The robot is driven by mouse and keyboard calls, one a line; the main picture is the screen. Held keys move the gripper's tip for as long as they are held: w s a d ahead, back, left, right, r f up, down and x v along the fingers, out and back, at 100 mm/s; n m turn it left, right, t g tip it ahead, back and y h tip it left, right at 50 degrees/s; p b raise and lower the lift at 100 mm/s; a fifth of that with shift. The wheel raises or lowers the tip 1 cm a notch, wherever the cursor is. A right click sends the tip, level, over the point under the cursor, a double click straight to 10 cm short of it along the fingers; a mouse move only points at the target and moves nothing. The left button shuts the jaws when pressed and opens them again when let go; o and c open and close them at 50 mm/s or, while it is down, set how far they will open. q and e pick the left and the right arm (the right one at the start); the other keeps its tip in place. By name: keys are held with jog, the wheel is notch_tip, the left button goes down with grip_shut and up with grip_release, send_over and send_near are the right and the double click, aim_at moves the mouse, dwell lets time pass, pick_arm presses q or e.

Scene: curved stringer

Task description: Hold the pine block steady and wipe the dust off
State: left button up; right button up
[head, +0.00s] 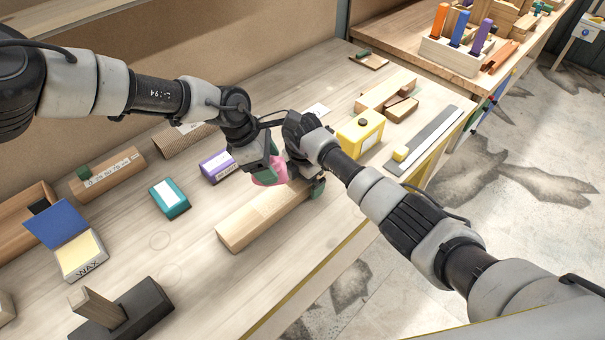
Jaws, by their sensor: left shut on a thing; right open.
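The pine block (255,220), a long pale wooden bar, lies on the bench near its front edge. Its far right end is hidden behind my grippers. My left gripper (266,166) is shut on a soft-looking pink thing (268,178), perhaps a cloth, over the block's back side. Whether the pink thing touches the block I cannot tell. My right gripper (311,183) is open at the block's far right end, with a finger beside it. The view does not show whether it touches the block. I cannot make out dust on the block.
A purple box (217,167) and a teal box (169,199) stand behind the block. A yellow box (360,132) and a metal ruler (424,140) are to the right. A wax tin (82,258) and a dark wooden tool (122,313) are at left.

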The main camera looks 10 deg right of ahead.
jog(key=shift+c, duration=0.5)
jog(key=c, duration=1.2)
jog(key=shift+o, duration=0.2)
pick_arm(q)
jog(key=shift+s+a, duration=0.35)
jog(key=shift+a, duration=0.2)
jog(key=shift+s+a, duration=0.35)
jog(key=shift+a, duration=0.2)
jog(key=shift+f, duration=0.1)
send_over(274, 205)
jog(key=a, duration=0.2)
jog(key=shift+w+a+f, duration=0.1)
jog(key=shift+f, duration=1.7)
jog(key=shift+w+f, duration=0.1)
jog(key=shift+f, duration=1.7)
